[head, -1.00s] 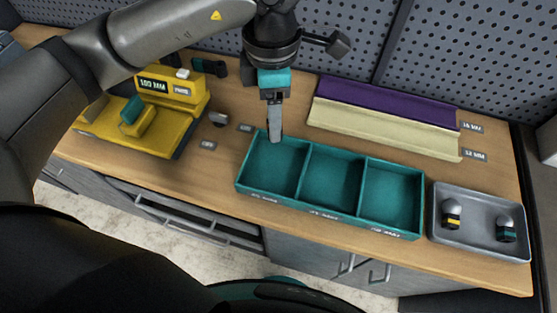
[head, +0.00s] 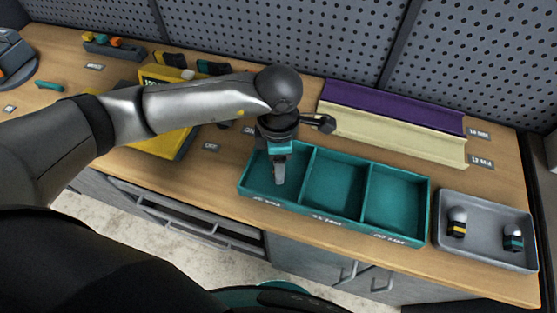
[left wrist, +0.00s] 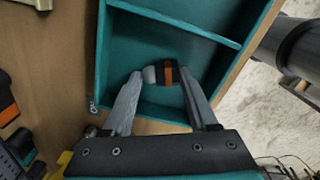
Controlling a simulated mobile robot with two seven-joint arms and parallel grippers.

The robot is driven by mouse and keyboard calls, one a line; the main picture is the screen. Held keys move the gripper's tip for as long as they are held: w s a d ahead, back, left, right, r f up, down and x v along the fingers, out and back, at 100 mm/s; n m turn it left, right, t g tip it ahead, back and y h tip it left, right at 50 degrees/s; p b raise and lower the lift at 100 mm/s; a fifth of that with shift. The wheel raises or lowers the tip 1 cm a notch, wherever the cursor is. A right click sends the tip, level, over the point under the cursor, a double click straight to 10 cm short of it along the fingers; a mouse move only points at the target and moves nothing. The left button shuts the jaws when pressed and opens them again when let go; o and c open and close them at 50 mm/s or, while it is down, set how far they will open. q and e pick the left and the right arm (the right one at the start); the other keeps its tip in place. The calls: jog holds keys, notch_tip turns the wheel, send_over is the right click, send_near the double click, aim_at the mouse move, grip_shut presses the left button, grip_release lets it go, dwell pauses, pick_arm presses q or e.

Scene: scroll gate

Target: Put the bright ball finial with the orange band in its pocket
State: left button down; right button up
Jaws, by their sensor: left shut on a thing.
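My left gripper (head: 279,181) is lowered over the left compartment of the teal three-pocket tray (head: 333,216). It is shut on the finial (left wrist: 166,74), which shows in the left wrist view between the fingertips. The finial has a pale ball end and a dark body with an orange band, and lies sideways across the jaws. The compartment floor (left wrist: 150,45) shows bare around it. Whether the finial touches the floor, I cannot tell. In the head view the finial is hidden at the fingertips. My right gripper is not in view.
A grey tray (head: 487,255) at the right holds a yellow-banded finial (head: 457,222) and a teal-banded finial (head: 514,238). The middle and right pockets are empty. Purple and cream channels (head: 392,120) lie behind. A yellow fixture (head: 160,143) stands left, partly behind my arm.

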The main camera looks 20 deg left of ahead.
pick_arm(q)
jog(key=shift+f, duration=0.15)
jog(key=shift+c, duration=0.9)
grip_release()
notch_tip(320, 180, up, 12)
jog(key=shift+r, duration=0.25)
